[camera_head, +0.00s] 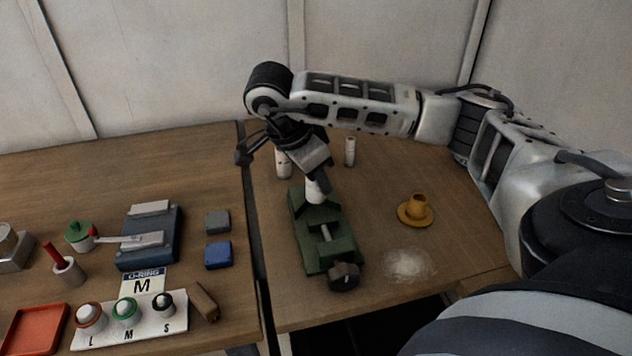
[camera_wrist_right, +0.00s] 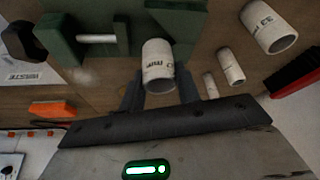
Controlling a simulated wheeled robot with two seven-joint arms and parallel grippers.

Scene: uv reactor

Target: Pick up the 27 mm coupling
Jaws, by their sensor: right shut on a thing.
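A white coupling (camera_head: 316,191) is held by my right gripper (camera_head: 314,178) over the rear end of the green vise (camera_head: 342,246). In the right wrist view the same coupling (camera_wrist_right: 158,64) sits between the two dark fingers, which are shut on it. Part of its printed marking shows, but I cannot read its size. I cannot tell whether the coupling touches the vise. Other white cylinders stand behind the vise: one (camera_head: 283,164) at the left, partly hidden by the gripper, and one (camera_head: 350,151) at the right. My left gripper is not in view.
A yellow flanged piece (camera_head: 416,209) and a patch of white powder (camera_head: 409,264) lie right of the vise. The left table holds a blue press-like device (camera_head: 151,252), an O-ring board (camera_head: 180,324) and a red tray (camera_head: 36,328). A gap separates the tables.

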